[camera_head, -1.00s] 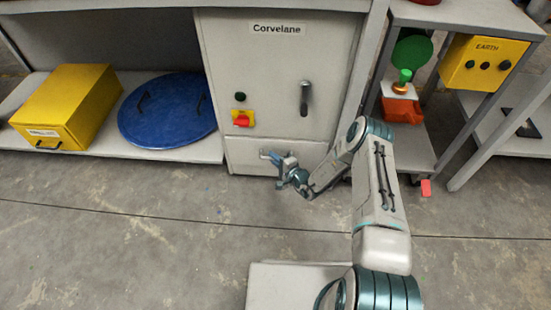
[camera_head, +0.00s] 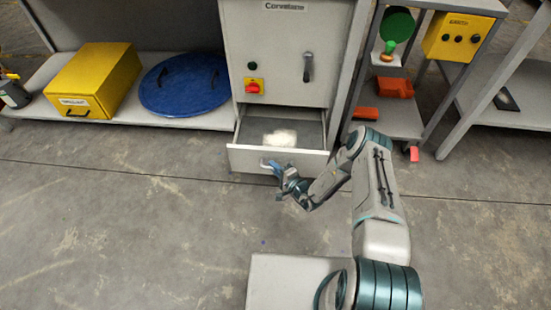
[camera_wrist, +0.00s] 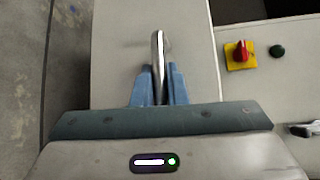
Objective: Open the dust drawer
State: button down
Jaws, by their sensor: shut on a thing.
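The dust drawer (camera_head: 307,160) is at the bottom of the grey Corvelane cabinet (camera_head: 300,75). It stands pulled out, and a pale heap of dust (camera_head: 280,138) shows inside it. My gripper (camera_head: 272,166) is at the drawer's front. In the wrist view the blue fingers of my gripper (camera_wrist: 158,88) are shut on the drawer's metal bar handle (camera_wrist: 158,50), with the drawer front (camera_wrist: 115,50) behind it. In the head view my gripper hides most of the handle.
The cabinet has a red and yellow switch (camera_head: 254,86) and a dark lever handle (camera_head: 307,66). A yellow box (camera_head: 95,80) and a blue round lid (camera_head: 185,85) lie on the low shelf at left. A wheeled rack (camera_head: 400,118) stands at right. Floor before the drawer is clear.

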jog(key=shift+s, duration=1)
jog(key=c, duration=1.5)
grip_release()
jog(key=shift+o, duration=0.2)
jog(key=shift+p, duration=0.3)
jog(key=p+v, duration=0.3)
jog(key=v, duration=1)
jog(key=shift+s+d+p, duration=0.25)
jog(key=shift+s+p, duration=0.05)
